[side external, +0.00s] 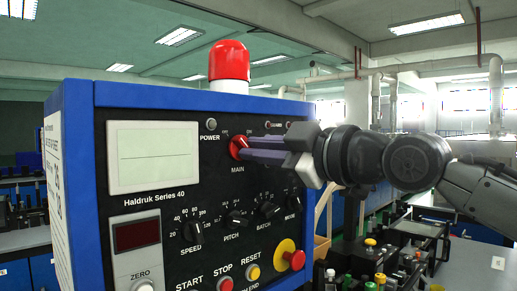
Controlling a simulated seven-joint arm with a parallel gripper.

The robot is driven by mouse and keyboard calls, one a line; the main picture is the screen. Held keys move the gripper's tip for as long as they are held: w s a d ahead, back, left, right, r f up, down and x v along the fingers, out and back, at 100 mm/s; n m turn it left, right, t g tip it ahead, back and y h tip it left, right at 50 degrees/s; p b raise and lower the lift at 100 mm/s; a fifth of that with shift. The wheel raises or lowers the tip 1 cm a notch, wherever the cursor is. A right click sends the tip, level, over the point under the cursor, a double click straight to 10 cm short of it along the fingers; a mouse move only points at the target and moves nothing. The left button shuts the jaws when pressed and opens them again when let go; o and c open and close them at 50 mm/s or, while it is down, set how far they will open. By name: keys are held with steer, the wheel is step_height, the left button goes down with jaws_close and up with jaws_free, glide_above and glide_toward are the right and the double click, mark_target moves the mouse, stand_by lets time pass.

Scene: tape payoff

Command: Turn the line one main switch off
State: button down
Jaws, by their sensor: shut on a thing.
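The main switch (238,147) is a red rotary knob on the black front panel, above the label MAIN. My gripper (246,150) reaches in from the right with its fingers at the knob, and it is shut on the knob. The fingers cover part of the knob and its right-hand marking, so I cannot tell the knob's exact setting. The control box (240,96) is blue-framed and bears the name Haldruk Series 40.
A red beacon (229,60) stands on top of the box. Below the switch are several black knobs, including the pitch knob (236,218). A red emergency button (294,258) on a yellow base juts out at the lower right. Machinery (375,262) stands behind at right.

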steer(key=c, duration=0.9)
jaws_free()
steer(key=v, duration=1.4)
steer(key=shift+w, duration=0.1)
